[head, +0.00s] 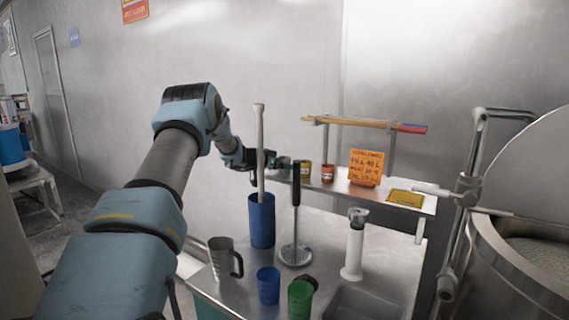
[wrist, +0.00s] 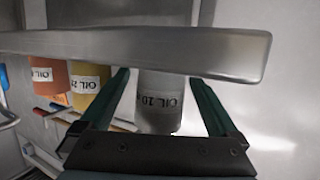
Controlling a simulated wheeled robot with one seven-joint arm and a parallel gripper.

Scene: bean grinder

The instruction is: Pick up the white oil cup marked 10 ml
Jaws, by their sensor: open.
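In the wrist view a pale grey-white cup (wrist: 158,112) stands between the two dark green fingers of my gripper (wrist: 160,80). The fingers are open, one on each side, with a small gap visible to the cup. In the head view my gripper (head: 284,162) is at the left end of the small raised shelf (head: 350,187), and the white cup cannot be made out there.
A yellow cup (head: 305,170) and an orange-red cup (head: 327,174) stand right of my gripper on the shelf. A metal bar (wrist: 150,48) crosses the wrist view. A tall blue container (head: 262,222) with a long pestle-like rod stands below. An orange sign (head: 366,167) is further right.

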